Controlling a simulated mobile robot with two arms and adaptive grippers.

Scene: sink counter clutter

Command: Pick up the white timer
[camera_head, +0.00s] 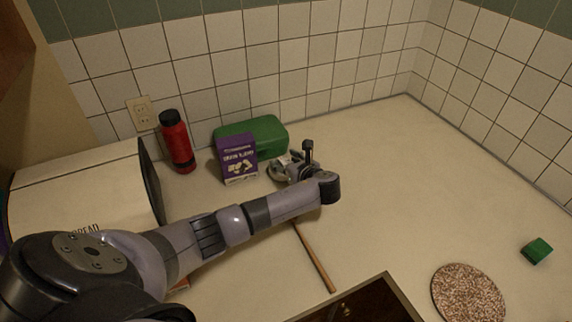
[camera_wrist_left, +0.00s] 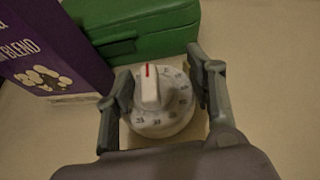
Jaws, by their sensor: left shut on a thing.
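The white timer (camera_wrist_left: 158,112) has a round dial with dark marks and a raised knob with a red line. It sits between the two fingers of my left gripper (camera_wrist_left: 157,90) in the left wrist view, and the fingers are closed on its sides. In the head view my left gripper (camera_head: 287,167) is over the counter beside the purple box, and the timer is mostly hidden by it. I cannot tell whether the timer touches the counter. My right gripper is not in view.
A purple box (camera_head: 236,160) and a green case (camera_head: 268,131) stand close to the gripper. A red bottle (camera_head: 176,142) and a bread bin (camera_head: 80,190) are to the left. A wooden stick (camera_head: 316,258), a speckled round mat (camera_head: 467,295) and a green block (camera_head: 537,251) lie nearer. The right counter is mostly clear.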

